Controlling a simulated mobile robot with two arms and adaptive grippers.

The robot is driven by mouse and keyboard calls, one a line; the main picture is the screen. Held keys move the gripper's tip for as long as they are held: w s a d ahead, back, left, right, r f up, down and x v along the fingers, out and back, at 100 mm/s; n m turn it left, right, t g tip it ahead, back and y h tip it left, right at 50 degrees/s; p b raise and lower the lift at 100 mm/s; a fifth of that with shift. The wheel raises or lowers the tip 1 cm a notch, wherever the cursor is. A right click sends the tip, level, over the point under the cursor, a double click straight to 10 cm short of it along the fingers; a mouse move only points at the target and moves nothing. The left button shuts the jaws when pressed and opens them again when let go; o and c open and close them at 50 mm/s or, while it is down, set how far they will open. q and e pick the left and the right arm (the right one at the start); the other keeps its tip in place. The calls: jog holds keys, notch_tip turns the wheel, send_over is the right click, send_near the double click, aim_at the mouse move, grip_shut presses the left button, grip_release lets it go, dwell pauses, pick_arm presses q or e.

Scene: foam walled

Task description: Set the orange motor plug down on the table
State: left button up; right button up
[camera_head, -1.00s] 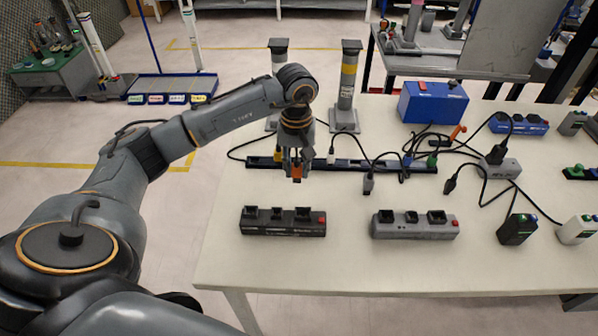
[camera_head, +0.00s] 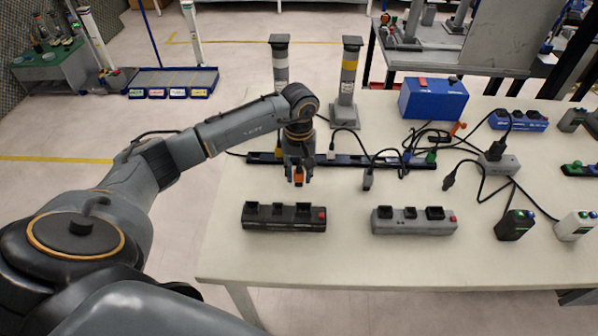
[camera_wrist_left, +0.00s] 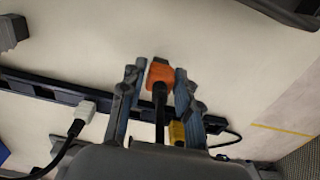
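The orange motor plug (camera_wrist_left: 160,74) is between the two fingertips of my left gripper (camera_wrist_left: 160,80) in the wrist view, with its dark cable running back between the fingers. In the head view the plug (camera_head: 299,176) shows as a small orange patch at the tip of my left gripper (camera_head: 299,178), which points down over the left part of the table (camera_head: 345,270). The fingers look closed on the plug's sides. Whether the plug touches the table I cannot tell. My right gripper is not in view.
A black socket strip (camera_head: 284,225) lies just in front of the gripper, a grey strip (camera_head: 413,228) to its right. A long dark rail (camera_head: 345,164) with plugs and cables runs behind. The blue box (camera_head: 433,100) stands farther back. The table front is bare.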

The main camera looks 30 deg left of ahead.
pick_arm(q)
jog(key=shift+o, duration=0.4)
jog(key=shift+r+p, duration=0.25)
jog(key=shift+p, duration=0.05)
notch_tip(320, 180, up, 11)
jog(key=shift+f+b, duration=0.2)
jog(key=shift+b, duration=1)
jog(key=shift+r, duration=0.65)
jog(key=shift+f, duration=0.1)
